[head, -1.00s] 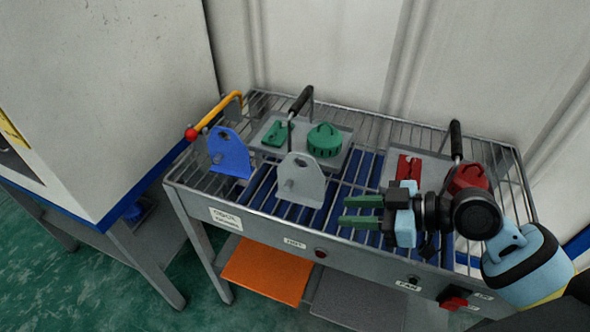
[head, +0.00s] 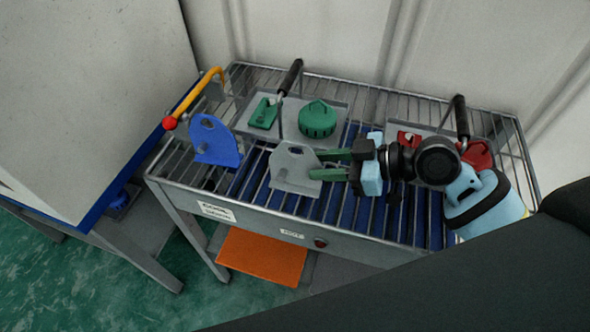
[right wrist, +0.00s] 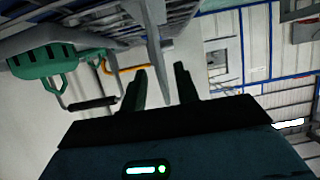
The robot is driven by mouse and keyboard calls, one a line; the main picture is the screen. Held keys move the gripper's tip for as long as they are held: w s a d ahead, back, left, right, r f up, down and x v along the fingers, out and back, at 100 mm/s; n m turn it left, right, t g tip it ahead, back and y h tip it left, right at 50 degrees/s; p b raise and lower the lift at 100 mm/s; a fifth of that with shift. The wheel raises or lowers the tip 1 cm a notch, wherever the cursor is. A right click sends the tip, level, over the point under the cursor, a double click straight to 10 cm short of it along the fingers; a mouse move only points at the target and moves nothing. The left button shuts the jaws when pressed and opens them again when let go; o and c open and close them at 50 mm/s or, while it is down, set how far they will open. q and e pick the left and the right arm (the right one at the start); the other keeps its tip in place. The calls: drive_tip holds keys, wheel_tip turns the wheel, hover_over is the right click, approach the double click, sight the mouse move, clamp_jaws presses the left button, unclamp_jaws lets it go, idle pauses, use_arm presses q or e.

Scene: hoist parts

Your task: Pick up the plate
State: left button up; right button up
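A grey upright plate (head: 290,163) with a hole near its top and a peg on its face stands on the wire rack. A similar blue plate (head: 214,142) stands to its left. My right gripper (head: 315,165) comes in from the right, its green fingers apart at the grey plate's right edge. In the right wrist view the grey plate (right wrist: 157,65) shows nearly edge-on between the two open fingertips (right wrist: 160,80), with a gap on each side. My left gripper is not in view.
Behind stands a grey tray (head: 345,113) with a black handle (head: 289,76), holding a green cap (head: 317,119) and a green block (head: 263,114). Red parts (head: 476,154) lie at right. A yellow bar with a red knob (head: 169,123) rises at the left corner.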

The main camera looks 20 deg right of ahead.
sight(296, 167)
drive_tip(key=shift+a, duration=0.1)
drive_tip(key=shift+w+a+f, duration=0.15)
drive_tip(key=shift+w+a, duration=0.05)
drive_tip(key=shift+a, duration=0.15)
drive_tip(key=p+x, duration=0.1)
drive_tip(key=x, duration=0.2)
drive_tip(key=shift+w+f, duration=0.15)
drive_tip(key=shift+f, duration=0.05)
drive_tip(key=shift+w+a+f, duration=0.15)
drive_tip(key=shift+a+f, duration=0.05)
drive_tip(key=shift+a, duration=0.1)
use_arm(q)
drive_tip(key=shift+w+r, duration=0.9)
use_arm(e)
drive_tip(key=shift+c, duration=0.8)
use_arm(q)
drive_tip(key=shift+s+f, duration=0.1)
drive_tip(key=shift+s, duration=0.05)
use_arm(e)
clamp_jaws()
